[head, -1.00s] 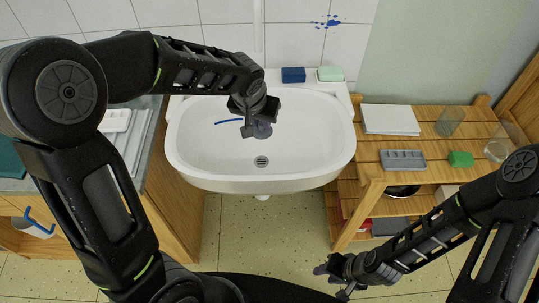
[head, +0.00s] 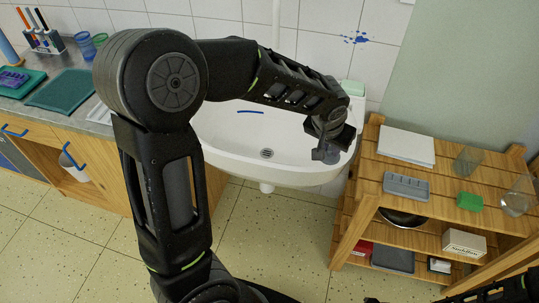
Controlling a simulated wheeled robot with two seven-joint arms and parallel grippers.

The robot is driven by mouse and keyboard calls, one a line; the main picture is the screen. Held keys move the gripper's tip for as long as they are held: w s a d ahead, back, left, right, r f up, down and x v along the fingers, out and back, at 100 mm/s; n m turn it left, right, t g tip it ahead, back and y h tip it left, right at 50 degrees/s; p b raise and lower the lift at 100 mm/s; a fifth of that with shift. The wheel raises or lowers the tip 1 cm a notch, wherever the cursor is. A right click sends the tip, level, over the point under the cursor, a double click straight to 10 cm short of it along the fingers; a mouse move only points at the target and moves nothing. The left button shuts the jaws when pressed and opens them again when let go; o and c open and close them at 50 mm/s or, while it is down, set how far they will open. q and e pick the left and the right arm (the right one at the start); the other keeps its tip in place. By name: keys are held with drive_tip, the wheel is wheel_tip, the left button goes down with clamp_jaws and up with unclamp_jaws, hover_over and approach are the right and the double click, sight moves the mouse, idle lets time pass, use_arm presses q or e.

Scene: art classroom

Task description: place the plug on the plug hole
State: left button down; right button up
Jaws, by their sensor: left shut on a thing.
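The plug hole (head: 267,153) is a round, slotted grey drain in the floor of the white sink (head: 225,150). It is uncovered. My left gripper (head: 327,153) is over the right side of the basin, to the right of the plug hole and apart from it. It is shut on a small grey-blue thing, which I take to be the plug (head: 331,158). The fingers hide much of it, and its height above the basin is hard to judge. Only dark parts of my right arm show at the bottom right edge; its fingers are not clear.
A blue streak (head: 250,112) lies at the basin's back. A wooden shelf (head: 365,165) stands right of the sink, with paper (head: 407,147), a grey tray (head: 408,187) and a green block (head: 470,201). The counter at left holds green mats (head: 66,90). The floor in front is clear.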

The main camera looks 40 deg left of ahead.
use_arm(q)
drive_tip(key=shift+w+a+f, duration=0.15)
drive_tip(key=shift+a+f, duration=0.1)
drive_tip(key=w+a+f+n+y+b, duration=0.1)
drive_tip(key=a+f+n+b, duration=0.1)
drive_tip(key=a+n+b, duration=0.2)
drive_tip(key=w+a+f+n+g+y+b, duration=0.1)
drive_tip(key=a+f+n+b, duration=0.2)
drive_tip(key=a, duration=0.7)
drive_tip(key=w+a+f+n+g+y+b, duration=0.1)
drive_tip(key=a+n+b, duration=0.3)
drive_tip(key=a, duration=0.4)
drive_tip(key=shift+w+f+n+y+b, duration=0.3)
drive_tip(key=shift+f+n+y, duration=0.3)
drive_tip(key=shift+f+n, duration=0.3)
drive_tip(key=shift+f, duration=3.1)
drive_tip(key=shift+f, duration=1.9)
